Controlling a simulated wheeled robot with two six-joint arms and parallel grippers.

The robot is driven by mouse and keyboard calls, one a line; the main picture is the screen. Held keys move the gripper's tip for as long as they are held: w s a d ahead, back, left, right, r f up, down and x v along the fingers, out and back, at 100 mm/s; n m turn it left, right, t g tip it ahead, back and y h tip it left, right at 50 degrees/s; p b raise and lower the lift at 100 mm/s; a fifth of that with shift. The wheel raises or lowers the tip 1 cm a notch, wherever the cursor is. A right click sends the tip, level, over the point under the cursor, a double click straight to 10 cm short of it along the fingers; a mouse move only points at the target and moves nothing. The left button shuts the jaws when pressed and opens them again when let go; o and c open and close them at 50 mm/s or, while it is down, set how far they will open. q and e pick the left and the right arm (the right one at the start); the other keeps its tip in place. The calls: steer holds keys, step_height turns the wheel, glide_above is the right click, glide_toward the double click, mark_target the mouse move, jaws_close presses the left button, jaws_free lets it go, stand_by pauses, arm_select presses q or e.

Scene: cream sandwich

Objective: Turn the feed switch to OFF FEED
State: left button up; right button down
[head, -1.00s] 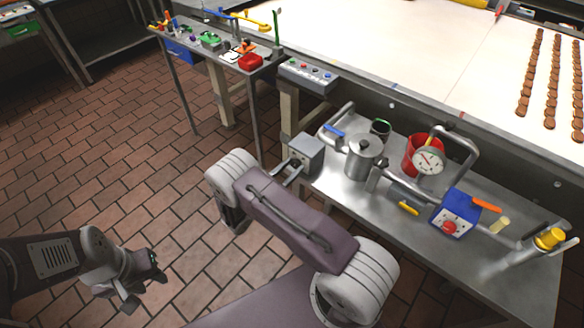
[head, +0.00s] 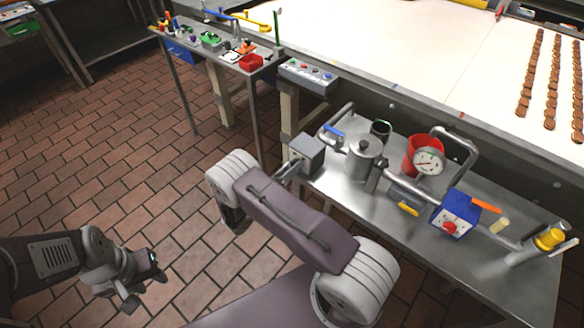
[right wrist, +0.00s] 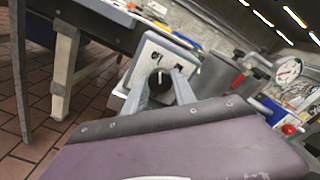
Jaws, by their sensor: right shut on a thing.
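The feed switch is a grey box (head: 309,153) at the left end of the steel bench in the head view. In the right wrist view its pale face plate (right wrist: 146,55) carries a black round knob (right wrist: 159,84) with a white pointer line, roughly upright in that picture. The plate's markings are too small to read. My right gripper (head: 291,172) is shut on the knob; its two fingers (right wrist: 160,90) lie on either side of it. My left gripper (head: 148,278) hangs over the tiled floor, away from the bench; its jaw gap is unclear.
The steel bench (head: 400,240) also bears a metal pot (head: 363,160), a red container (head: 412,150), a dial gauge (head: 429,161) and a blue box (head: 457,214) with a red knob. A grey button panel (head: 307,75) is behind the switch. Floor at left is clear.

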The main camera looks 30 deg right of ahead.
steer(key=shift+n, duration=0.7)
steer(key=c, duration=1)
jaws_free()
steer(key=b+v, duration=0.1)
steer(key=v, duration=0.8)
steer(key=shift+a, duration=0.1)
